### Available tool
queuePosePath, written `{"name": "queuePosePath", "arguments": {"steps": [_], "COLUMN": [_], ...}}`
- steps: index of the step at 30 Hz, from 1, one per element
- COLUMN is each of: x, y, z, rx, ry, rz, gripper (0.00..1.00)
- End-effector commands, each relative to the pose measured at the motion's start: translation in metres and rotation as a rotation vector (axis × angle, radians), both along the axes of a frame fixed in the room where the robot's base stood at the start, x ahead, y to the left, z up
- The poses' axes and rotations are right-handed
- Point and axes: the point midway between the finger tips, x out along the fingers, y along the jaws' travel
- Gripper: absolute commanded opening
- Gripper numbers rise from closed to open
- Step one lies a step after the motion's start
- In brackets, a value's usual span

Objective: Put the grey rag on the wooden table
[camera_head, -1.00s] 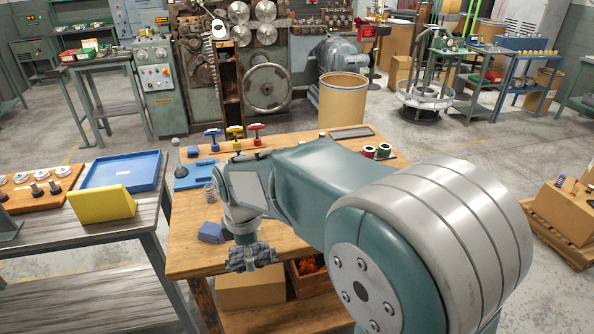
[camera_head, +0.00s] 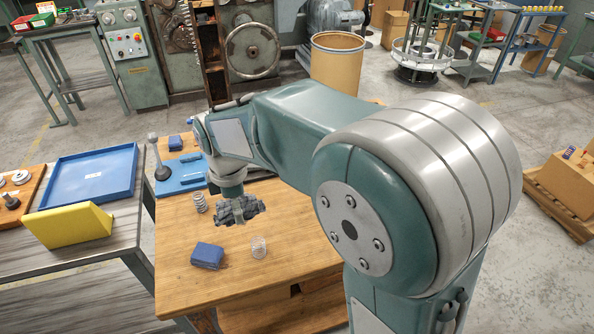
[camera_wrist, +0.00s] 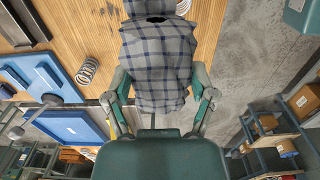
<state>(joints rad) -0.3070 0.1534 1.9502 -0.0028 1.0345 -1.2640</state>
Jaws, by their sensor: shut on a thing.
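The grey rag (camera_head: 240,211) hangs crumpled below my gripper (camera_head: 235,197) in the head view, over the wooden table (camera_head: 190,275). In the wrist view the rag (camera_wrist: 158,62) shows a grey and blue check and lies between the two fingers of my gripper (camera_wrist: 160,97), which is shut on it. The wooden table (camera_wrist: 85,35) shows behind the rag there. I cannot tell whether the rag touches the tabletop. My arm hides the table's right part in the head view.
Near the rag are a metal spring (camera_head: 199,202), a clear coil (camera_head: 259,247) and a blue block (camera_head: 207,255). The front of the table is largely clear. A side bench holds a blue tray (camera_head: 90,176) and a yellow block (camera_head: 68,225).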

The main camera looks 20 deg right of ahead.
Motion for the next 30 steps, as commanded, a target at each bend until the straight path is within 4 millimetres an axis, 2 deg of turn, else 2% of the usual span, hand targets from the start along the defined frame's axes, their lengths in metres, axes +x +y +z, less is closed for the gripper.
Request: {"name": "queuePosePath", "arguments": {"steps": [13,18,21,26,30], "x": [0.038,0.048,0.052,0.055,0.058], "y": [-0.084,-0.104,-0.112,-0.119,-0.124], "z": [-0.042,-0.072,-0.084,-0.092,-0.109], "rx": [-0.001,-0.001,-0.001,0.0,0.0], "ry": [0.005,0.006,0.004,0.002,0.005], "rz": [-0.007,-0.005,-0.004,-0.002,-0.002], "gripper": [0.37,0.37,0.37,0.37,0.37]}}
